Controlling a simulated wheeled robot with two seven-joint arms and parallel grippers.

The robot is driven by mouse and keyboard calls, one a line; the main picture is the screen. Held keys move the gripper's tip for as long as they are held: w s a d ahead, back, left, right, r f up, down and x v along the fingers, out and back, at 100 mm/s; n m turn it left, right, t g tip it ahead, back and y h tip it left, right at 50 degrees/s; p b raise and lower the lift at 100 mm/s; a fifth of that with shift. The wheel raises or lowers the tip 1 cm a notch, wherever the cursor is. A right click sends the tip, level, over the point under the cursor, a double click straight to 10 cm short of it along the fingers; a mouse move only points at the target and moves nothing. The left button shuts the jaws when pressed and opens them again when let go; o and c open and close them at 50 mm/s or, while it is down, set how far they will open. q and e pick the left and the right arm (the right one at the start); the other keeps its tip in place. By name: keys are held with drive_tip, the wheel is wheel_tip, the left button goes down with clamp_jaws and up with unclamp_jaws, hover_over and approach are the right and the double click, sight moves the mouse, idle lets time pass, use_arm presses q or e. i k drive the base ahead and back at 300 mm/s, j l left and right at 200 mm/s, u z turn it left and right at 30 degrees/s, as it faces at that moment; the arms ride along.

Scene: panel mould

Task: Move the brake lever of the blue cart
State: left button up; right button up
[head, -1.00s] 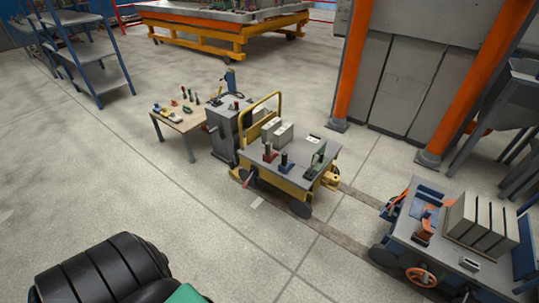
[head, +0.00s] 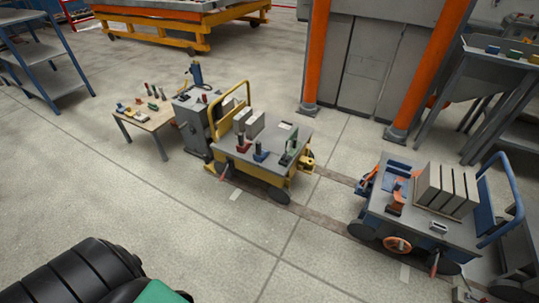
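The blue cart (head: 463,232) stands at the right of the head view, with a grey top and a blue push handle (head: 511,200). An orange handwheel (head: 398,244) is on its near side. To the right of the wheel, a short lever with an orange-red grip (head: 435,264) hangs down by the near side; it looks like the brake lever, but it is small. Several upright grey plates (head: 446,190) and an orange clamp-like part (head: 397,201) are on the top. Neither of my grippers shows. A black, ridged part of my own body fills the lower left corner.
A yellow cart (head: 290,153) stands left of the blue cart, beside a grey pedestal (head: 191,122) and a small tool table (head: 150,121). Orange posts (head: 316,57) and a grey stand (head: 457,100) are behind. The floor in front of the carts is clear.

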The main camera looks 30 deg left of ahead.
sight(432, 273)
drive_tip(key=z, duration=1.1)
